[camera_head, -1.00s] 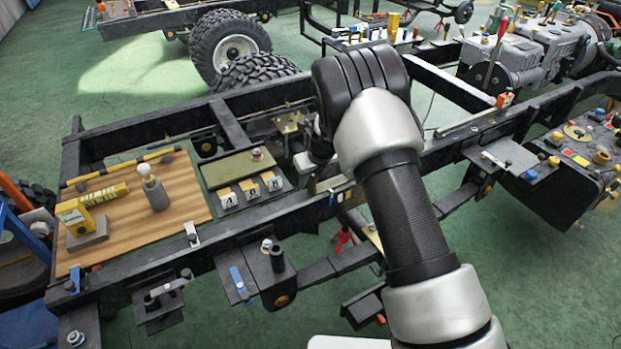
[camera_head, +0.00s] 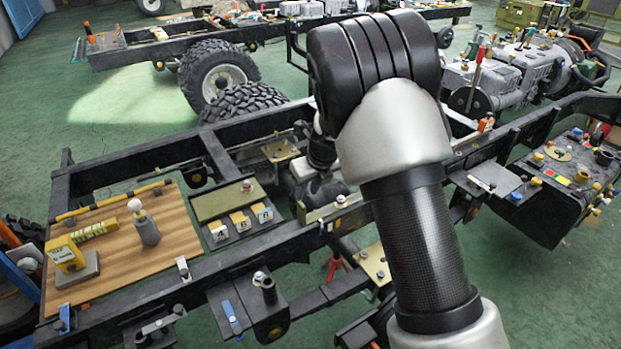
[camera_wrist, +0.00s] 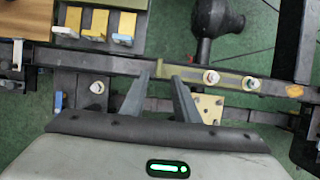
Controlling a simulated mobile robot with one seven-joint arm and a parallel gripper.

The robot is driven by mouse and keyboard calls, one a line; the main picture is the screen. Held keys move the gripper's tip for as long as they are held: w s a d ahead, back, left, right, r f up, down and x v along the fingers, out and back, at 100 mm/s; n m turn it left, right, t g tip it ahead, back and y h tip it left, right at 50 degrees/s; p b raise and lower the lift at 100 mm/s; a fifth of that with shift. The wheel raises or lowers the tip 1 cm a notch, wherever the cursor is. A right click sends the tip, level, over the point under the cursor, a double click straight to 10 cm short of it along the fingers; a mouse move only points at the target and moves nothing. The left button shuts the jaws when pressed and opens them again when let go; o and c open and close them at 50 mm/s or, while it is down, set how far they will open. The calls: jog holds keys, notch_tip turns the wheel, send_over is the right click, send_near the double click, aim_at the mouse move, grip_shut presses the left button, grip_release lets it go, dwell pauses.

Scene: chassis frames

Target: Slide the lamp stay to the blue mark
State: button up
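My gripper (camera_wrist: 162,80) is open, its two grey fingers pointing at the dark chassis rail, with a gap between the tips. I see nothing held between them. A narrow olive strip (camera_wrist: 230,80) with two bolt heads lies along the rail, just right of the fingers; it may be the lamp stay, but I cannot be sure. An olive strip also shows on the rail in the head view (camera_head: 318,214), left of my arm. A tiny blue spot (camera_head: 322,230) shows near it; I cannot tell whether it is the blue mark.
A wooden board (camera_head: 180,225) with a grey bottle and yellow blocks lies left on the frame. A tray of lettered blocks (camera_head: 240,222) stands beside it. Brackets (camera_head: 265,300) jut from the near rail. A perforated plate (camera_wrist: 208,108) lies below the olive strip.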

jog(key=shift+v, duration=2.1)
